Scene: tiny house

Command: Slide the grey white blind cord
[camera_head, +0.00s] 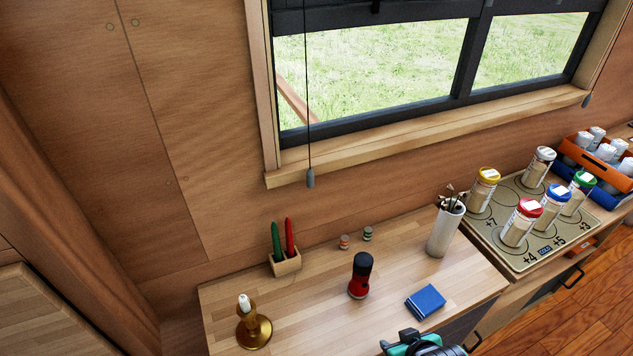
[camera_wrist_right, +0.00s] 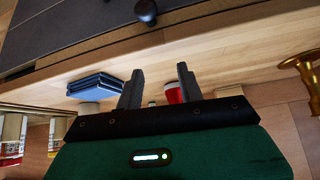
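Two thin dark blind cords hang at the window in the head view. The left cord ends in a grey pull (camera_head: 310,178) just below the sill's left part. The right cord ends in a similar grey pull (camera_head: 587,100) near the sill's right end. I cannot tell by colour which one is the grey white cord. My right gripper (camera_head: 425,343) shows at the bottom edge of the head view, well below and apart from both pulls. In the right wrist view its two fingers (camera_wrist_right: 160,88) stand apart with nothing held between them. My left gripper is not in view.
The wooden counter (camera_head: 310,320) holds a candlestick (camera_head: 253,328), a red-black flashlight (camera_head: 361,276), a blue book (camera_head: 425,301), a candle box (camera_head: 286,262) and a white brush cup (camera_head: 446,228). A tray (camera_head: 520,263) of several jars stands right. The air before the window is clear.

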